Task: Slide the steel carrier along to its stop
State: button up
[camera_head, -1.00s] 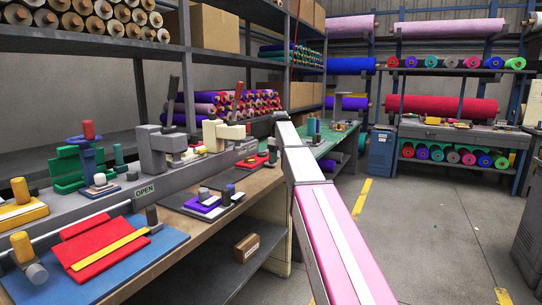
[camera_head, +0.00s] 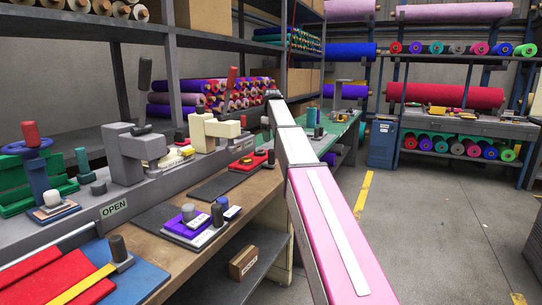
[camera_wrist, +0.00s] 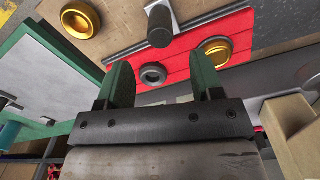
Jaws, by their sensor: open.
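My gripper (camera_wrist: 161,68) shows in the wrist view with two green fingers apart and nothing between them. Beyond the fingertips is a red plate (camera_wrist: 232,30) with a dark ring (camera_wrist: 153,75), a brass ring (camera_wrist: 215,50) and a dark upright cylinder (camera_wrist: 159,28). In the head view the red plate (camera_head: 244,165) lies on the bench near my arm's far end, with a dark knob on it. I cannot tell for certain which part is the steel carrier. My gripper is small and unclear in the head view.
The long bench carries a grey clamp (camera_head: 126,152), a cream clamp (camera_head: 205,132), a purple fixture (camera_head: 193,228) and an OPEN sign (camera_head: 114,208). A cream block (camera_wrist: 293,135) stands right of my fingers. Floor (camera_head: 430,230) right of my arm is clear.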

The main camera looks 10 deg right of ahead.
aim_at(271, 150)
notch_tip(271, 150, down, 9)
jog(key=shift+f, duration=0.2)
dwell(0.3)
jog(key=shift+s, duration=0.1)
grip_shut()
